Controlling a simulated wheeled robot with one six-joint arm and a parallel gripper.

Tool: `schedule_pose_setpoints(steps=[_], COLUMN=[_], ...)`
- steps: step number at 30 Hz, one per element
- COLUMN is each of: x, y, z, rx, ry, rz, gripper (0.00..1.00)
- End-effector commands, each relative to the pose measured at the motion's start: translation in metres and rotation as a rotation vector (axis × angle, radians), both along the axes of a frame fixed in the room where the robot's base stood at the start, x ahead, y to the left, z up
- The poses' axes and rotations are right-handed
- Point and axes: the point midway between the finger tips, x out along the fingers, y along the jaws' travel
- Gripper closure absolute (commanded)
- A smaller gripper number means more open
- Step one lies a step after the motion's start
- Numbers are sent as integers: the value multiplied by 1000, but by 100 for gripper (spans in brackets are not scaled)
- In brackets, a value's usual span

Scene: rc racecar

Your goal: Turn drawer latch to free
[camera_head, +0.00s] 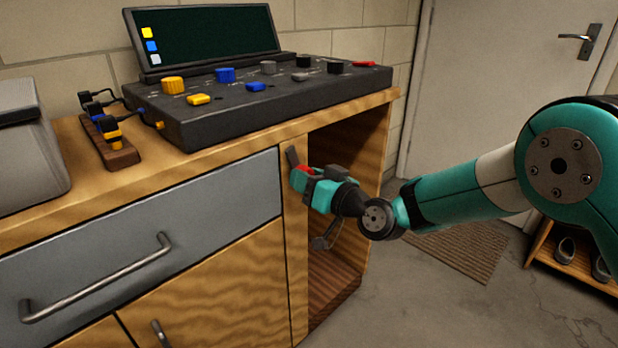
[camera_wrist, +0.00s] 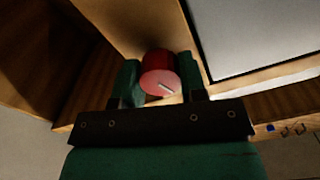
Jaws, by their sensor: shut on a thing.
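The drawer latch is a red round knob (camera_wrist: 160,72) with a pale mark on its face, on the wooden post beside the grey drawer (camera_head: 140,225). In the wrist view my gripper (camera_wrist: 160,85) has one finger on each side of the red knob and is shut on it. In the head view my gripper (camera_head: 301,177) reaches the post from the right, and only a bit of red shows between its parts. The grey drawer front is closed, with a bar handle (camera_head: 98,280).
A black control console (camera_head: 270,100) with coloured knobs and a screen stands on the wooden bench. Right of the post is an open compartment (camera_head: 345,265). A wooden cupboard door (camera_head: 215,295) lies below the drawer. A shoe rack (camera_head: 575,262) stands at far right.

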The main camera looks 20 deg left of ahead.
Motion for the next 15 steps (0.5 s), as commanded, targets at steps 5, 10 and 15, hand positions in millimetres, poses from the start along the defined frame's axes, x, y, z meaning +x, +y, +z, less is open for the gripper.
schedule_pose_setpoints(steps=[5,10,15], x=[-3,-4,-4], y=[2,3,3], z=[-1,-1,-1], rx=[48,86,110], ry=[127,218,276], rz=[7,7,8], gripper=[85,85,85])
